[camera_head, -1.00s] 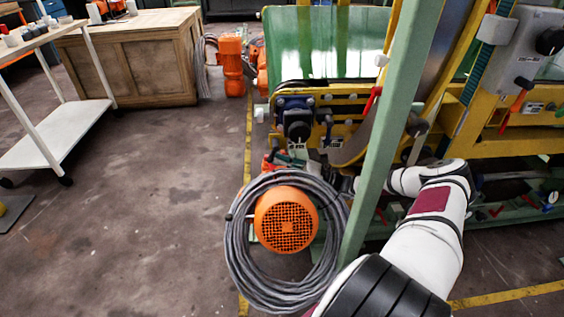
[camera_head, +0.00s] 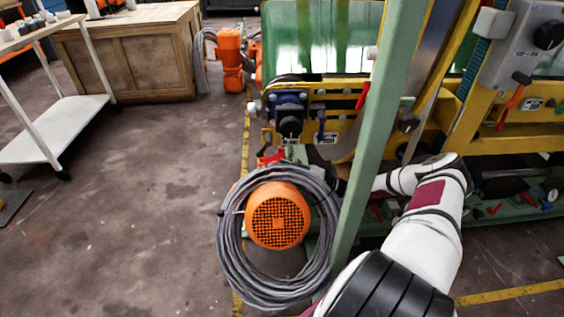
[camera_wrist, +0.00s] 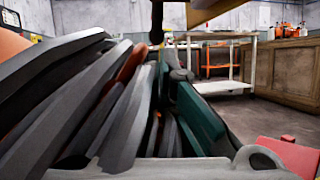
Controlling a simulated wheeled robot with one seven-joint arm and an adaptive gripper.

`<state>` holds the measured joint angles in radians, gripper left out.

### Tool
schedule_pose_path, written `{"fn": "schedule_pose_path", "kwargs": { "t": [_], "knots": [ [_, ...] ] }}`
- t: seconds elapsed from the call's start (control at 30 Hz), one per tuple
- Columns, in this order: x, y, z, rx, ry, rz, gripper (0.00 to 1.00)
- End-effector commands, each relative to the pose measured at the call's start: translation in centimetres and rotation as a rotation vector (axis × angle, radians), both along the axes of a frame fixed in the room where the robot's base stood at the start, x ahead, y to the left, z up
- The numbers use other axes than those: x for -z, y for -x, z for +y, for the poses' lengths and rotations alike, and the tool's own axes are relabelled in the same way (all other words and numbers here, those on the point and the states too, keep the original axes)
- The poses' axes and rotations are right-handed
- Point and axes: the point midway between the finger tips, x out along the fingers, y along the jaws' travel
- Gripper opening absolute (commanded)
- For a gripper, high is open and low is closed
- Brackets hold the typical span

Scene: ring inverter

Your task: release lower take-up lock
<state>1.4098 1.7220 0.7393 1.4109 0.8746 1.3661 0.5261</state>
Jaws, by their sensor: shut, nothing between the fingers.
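My white arm reaches left behind the green post (camera_head: 377,130) in the head view, and its end is hidden there by the post and the cable coil. In the wrist view a narrow dark tip at the top middle appears to be my gripper (camera_wrist: 157,38), shut and empty. The yellow machine frame carries a black knob on a blue block (camera_head: 289,122), a red lever (camera_head: 362,96) and small red handles (camera_head: 495,209) low at the right. I cannot tell which of these is the lower take-up lock. No contact with any lever shows.
A grey cable coil (camera_head: 229,245) surrounds an orange motor (camera_head: 278,215) in front of the machine. Grey cable strands (camera_wrist: 75,95), a dark green part (camera_wrist: 197,120) and a red part (camera_wrist: 290,155) are close in the wrist view. Open floor (camera_head: 140,190) lies left.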

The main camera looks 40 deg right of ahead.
Motion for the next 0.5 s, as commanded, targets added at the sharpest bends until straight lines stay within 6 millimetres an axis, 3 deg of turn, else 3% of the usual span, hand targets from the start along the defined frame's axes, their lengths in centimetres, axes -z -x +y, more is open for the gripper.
{"fn": "schedule_pose_path", "kwargs": {
  "t": [0.3, 0.5],
  "knots": [
    [3.1, 3.5, -3.3, 0.001, 0.001, 0.002, 0.0],
    [4.2, 4.7, -4.4, 0.001, 0.001, 0.001, 0.0]
  ]
}}
